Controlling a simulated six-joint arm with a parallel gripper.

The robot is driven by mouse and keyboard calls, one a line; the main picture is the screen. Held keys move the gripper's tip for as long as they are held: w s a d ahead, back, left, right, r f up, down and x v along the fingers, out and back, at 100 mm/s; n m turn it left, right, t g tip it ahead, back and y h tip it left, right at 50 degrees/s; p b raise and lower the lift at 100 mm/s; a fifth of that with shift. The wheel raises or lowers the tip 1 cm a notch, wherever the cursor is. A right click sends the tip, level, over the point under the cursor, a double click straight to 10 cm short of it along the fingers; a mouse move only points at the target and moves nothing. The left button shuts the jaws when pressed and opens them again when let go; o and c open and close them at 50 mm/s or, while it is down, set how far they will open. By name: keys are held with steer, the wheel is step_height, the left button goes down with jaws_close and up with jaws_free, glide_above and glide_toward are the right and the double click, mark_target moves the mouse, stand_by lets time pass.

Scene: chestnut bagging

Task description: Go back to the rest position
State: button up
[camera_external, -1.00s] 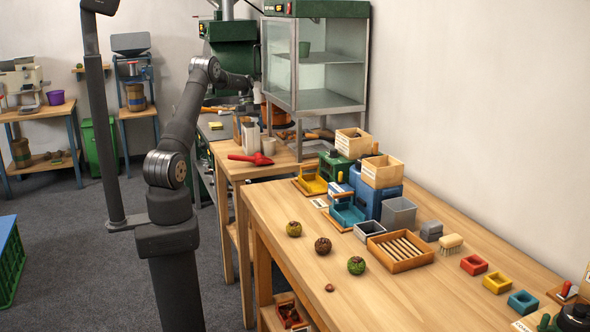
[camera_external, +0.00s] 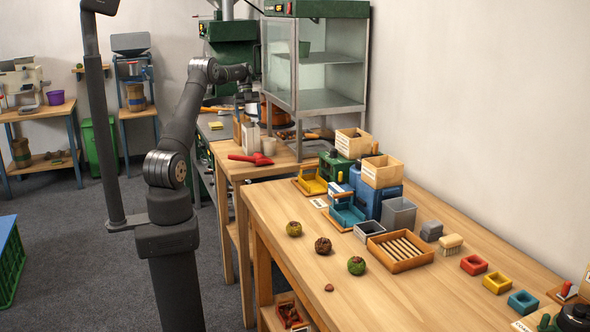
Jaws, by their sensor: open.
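My gripper (camera_external: 247,106) is at the far end of the small side table, small in the picture. It points down, above and close to a pale upright container (camera_external: 250,135). Its jaws look apart with nothing visible between them, though the fingertips are hard to make out. A red scoop (camera_external: 250,158) lies on the side table (camera_external: 232,172), nearer than the container. Three round husked chestnuts, one of them the brown one (camera_external: 323,245), sit in a row on the long wooden table (camera_external: 400,305), away from my gripper. A small loose chestnut (camera_external: 329,288) lies near them.
A glass-sided cabinet (camera_external: 325,98) stands just right of my gripper, and a green machine (camera_external: 232,50) stands behind it. A slatted wooden tray (camera_external: 400,265), boxes and coloured small trays line the long table's right side.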

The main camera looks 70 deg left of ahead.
mark_target(251, 131)
steer(key=x, duration=0.7)
steer(key=shift+d+f, duration=0.1)
steer(key=shift+d, duration=0.05)
step_height(251, 131, up, 10)
steer(key=w+d+r+n+t, duration=0.1)
steer(key=w+d+n, duration=0.1)
steer(key=d, duration=2.8)
steer(key=w+d+r+n+t, duration=0.1)
steer(key=w+d, duration=0.4)
steer(key=d, duration=2.5)
steer(key=shift+r+n, duration=0.75)
steer(key=shift+n, duration=0.45)
